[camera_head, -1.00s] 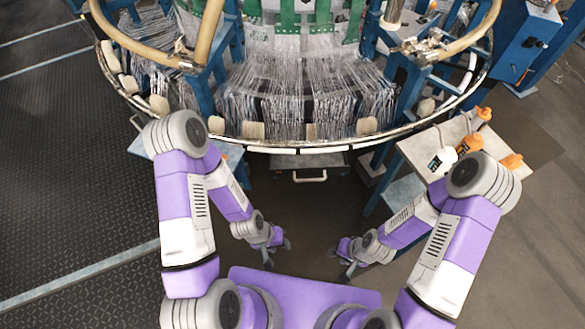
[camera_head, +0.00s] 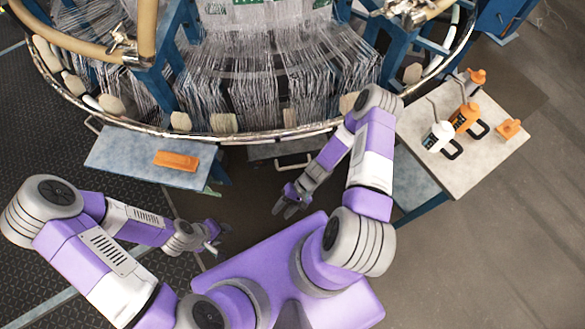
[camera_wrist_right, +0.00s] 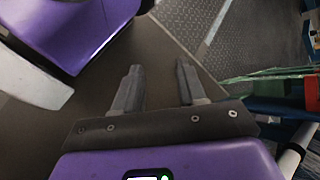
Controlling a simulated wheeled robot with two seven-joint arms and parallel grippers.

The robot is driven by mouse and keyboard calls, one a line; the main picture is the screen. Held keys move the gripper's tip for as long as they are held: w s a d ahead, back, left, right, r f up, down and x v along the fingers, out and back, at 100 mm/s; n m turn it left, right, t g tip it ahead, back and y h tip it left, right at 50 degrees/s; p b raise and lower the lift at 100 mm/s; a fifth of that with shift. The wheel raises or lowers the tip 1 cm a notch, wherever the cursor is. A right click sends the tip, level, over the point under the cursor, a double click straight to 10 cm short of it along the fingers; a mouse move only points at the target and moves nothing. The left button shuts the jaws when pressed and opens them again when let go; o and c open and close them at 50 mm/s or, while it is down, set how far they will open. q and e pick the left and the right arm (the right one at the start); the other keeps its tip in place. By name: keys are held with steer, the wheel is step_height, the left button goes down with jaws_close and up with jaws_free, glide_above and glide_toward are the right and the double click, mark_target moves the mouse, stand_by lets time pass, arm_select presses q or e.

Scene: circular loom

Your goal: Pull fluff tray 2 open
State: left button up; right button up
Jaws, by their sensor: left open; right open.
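A grey tray front (camera_head: 268,151) with a pale bar handle (camera_head: 294,164) sits under the rim of the circular loom (camera_head: 200,136), partly hidden by the rim and my right arm. No number on it can be read. My right gripper (camera_head: 284,208) is open and empty, in front of and below the handle, apart from it. Its two fingers (camera_wrist_right: 158,75) show spread over dark floor in the right wrist view, with nothing between them. My left gripper (camera_head: 222,234) is open and empty, to the left of the right one and further from the loom.
A side table (camera_head: 150,158) with an orange block (camera_head: 176,160) stands left of the tray. A table (camera_head: 490,165) at right holds a white bottle (camera_head: 438,136), an orange bottle (camera_head: 464,117) and other orange items. Dark floor (camera_head: 245,185) lies clear before the tray.

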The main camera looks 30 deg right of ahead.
steer(key=w+d+f+m+t+y+b, duration=0.2)
steer(key=w+d+f+m+t+y, duration=0.15)
steer(key=w+f+t, duration=0.2)
steer(key=m+t+h+b, duration=0.3)
steer(key=m+t+h, duration=0.15)
steer(key=t, duration=0.55)
glide_toward(296, 166)
steer(key=f+x, duration=0.1)
steer(key=x, duration=0.3)
steer(key=shift+h, duration=0.3)
steer(key=b+x, duration=0.1)
steer(key=x, duration=0.5)
steer(key=shift+a+r, duration=0.2)
steer(key=shift+a, duration=0.05)
arm_select(q)
step_height(296, 166, down, 7)
steer(key=shift+f, duration=0.1)
arm_select(e)
jaws_close()
